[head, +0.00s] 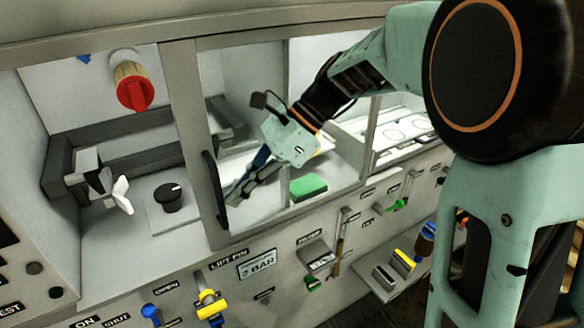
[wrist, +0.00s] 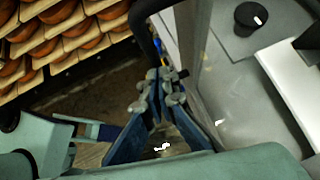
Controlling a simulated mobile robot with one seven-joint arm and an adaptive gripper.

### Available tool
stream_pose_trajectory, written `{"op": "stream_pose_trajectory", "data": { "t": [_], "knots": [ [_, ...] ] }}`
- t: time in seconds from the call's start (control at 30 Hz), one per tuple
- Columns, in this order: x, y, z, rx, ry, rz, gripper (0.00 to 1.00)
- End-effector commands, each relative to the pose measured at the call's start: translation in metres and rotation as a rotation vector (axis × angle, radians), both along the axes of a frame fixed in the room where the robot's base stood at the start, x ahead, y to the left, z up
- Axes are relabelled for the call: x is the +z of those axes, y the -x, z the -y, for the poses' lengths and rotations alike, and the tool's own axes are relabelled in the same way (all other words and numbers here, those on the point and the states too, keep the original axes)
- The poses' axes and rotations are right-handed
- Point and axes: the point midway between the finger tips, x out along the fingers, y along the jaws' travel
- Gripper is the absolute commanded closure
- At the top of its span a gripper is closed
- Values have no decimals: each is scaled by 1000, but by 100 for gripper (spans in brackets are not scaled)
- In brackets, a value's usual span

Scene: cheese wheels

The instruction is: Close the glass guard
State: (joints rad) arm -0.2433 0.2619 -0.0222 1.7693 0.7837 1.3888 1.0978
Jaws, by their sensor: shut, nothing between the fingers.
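The glass guard (head: 186,118) is a grey-framed clear pane on the machine front. It stands over the middle bay, and the bay to its left is uncovered. Its dark upright handle (head: 215,190) is on the left stile, low down. The handle also shows in the wrist view (wrist: 145,38), just beyond the fingertips. My gripper (head: 234,197) is shut and empty, its tips just right of the handle in the head view. In the wrist view the closed fingertips (wrist: 160,82) are close to the handle; I cannot tell whether they touch it.
The open left bay holds a black knob (head: 170,197), a red-ended brush (head: 133,92) and a white-bladed part (head: 110,190). A green block (head: 308,187) shows in the middle bay. Levers, including a yellow one (head: 210,304), stick out below. Cheese shelves (wrist: 65,35) stand left in the wrist view.

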Motion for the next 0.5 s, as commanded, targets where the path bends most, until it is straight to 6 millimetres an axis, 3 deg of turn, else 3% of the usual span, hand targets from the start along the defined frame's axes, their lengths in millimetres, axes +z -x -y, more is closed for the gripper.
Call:
{"op": "stream_pose_trajectory", "data": {
  "t": [0.1, 0.5],
  "knots": [
    [5, 30, -38, 10, -3, -3, 100],
    [4, 112, -151, 10, -2, -4, 100]
  ]
}}
